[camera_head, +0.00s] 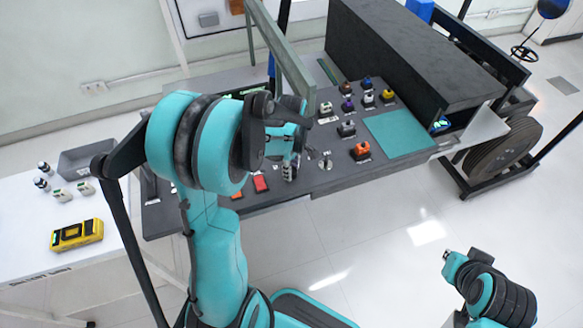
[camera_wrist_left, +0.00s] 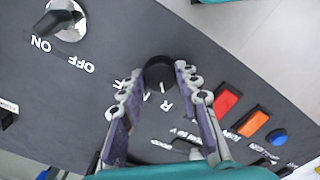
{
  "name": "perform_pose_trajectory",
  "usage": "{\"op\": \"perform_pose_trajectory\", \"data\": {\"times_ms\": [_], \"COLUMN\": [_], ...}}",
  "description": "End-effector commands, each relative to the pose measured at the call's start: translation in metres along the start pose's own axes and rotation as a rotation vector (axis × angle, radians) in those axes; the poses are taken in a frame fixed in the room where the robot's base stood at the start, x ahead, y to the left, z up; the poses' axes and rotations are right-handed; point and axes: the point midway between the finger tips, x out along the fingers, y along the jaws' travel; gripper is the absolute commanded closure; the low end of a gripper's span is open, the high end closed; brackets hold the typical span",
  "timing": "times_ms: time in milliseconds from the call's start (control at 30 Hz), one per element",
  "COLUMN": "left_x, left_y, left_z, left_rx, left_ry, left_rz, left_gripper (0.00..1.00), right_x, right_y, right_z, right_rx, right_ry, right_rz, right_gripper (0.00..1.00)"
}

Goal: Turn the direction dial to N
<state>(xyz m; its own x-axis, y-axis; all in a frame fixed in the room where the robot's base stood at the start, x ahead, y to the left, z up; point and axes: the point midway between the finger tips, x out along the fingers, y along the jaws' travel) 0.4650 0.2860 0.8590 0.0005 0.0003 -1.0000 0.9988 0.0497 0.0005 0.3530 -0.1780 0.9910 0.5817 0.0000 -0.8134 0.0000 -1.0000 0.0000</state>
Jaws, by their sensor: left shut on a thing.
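The direction dial (camera_wrist_left: 158,72) is a round black knob on the dark console, seen in the left wrist view. My left gripper (camera_wrist_left: 160,77) is shut on it, with one fingertip on each side of the knob. A white R is printed just below the dial; another label beside it is partly hidden by the left finger, and I cannot read where the pointer stands. In the head view my left gripper (camera_head: 290,168) is down at the console's front part, and the arm hides the dial there. My right gripper (camera_head: 450,257) is low at the right, small and away from the console.
An ON/OFF key-like switch (camera_wrist_left: 62,22) is at the upper left of the wrist view. A red button (camera_wrist_left: 226,102), an orange button (camera_wrist_left: 253,122) and a blue button (camera_wrist_left: 279,137) sit to the right. A yellow device (camera_head: 77,234) lies on the white side table.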

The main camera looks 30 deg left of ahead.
Motion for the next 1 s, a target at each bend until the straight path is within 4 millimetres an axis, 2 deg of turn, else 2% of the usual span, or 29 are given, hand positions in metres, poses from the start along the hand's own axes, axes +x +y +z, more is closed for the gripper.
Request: {"op": "perform_pose_trajectory", "data": {"times_ms": [267,700,1000], "left_x": [0.0001,0.0003,0.0004], "left_y": [0.0,-0.0001,-0.0002], "left_z": [0.0,0.0001,0.0001], "left_rx": [0.154,0.519,0.688], "left_ry": [0.0,-0.001,-0.001], "left_rz": [0.0,0.0,-0.001], "left_gripper": [0.97,0.97,0.97], "right_x": [-0.0007,-0.0018,-0.0022], "right_y": [0.0,0.0,0.0], "right_z": [-0.0005,-0.0013,-0.0016], "right_rx": [0.0,0.0,0.0], "right_ry": [0.0,0.0,0.0], "right_rz": [0.0,0.0,0.0], "right_gripper": [1.0,1.0,1.0]}}
